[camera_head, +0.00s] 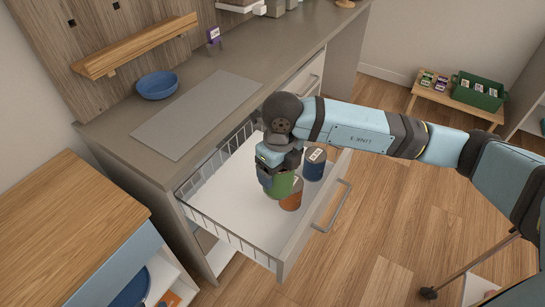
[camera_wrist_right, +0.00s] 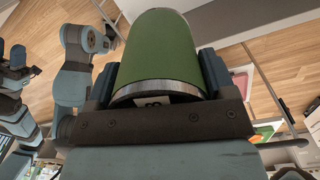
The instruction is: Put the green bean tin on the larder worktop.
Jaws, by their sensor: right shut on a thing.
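The green bean tin (camera_head: 280,187) is in my right gripper (camera_head: 277,172), over the open wire-sided drawer (camera_head: 222,197). In the right wrist view the green tin (camera_wrist_right: 160,50) fills the space between the two fingers (camera_wrist_right: 158,85), which are shut on it. The gripper hides the tin's upper part in the head view. I cannot tell whether the tin touches the drawer floor. A grey-brown worktop (camera_head: 225,62) runs above the drawer, and a wooden top (camera_head: 60,232) stands at the lower left. No label shows which is the larder's.
An orange tin (camera_head: 291,201) and a dark blue tin (camera_head: 315,166) stand in the drawer close to my gripper. A blue bowl (camera_head: 157,85) and a grey mat (camera_head: 196,113) lie on the grey-brown worktop. The wooden top is clear. A low bench (camera_head: 455,102) holds a green crate (camera_head: 479,92).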

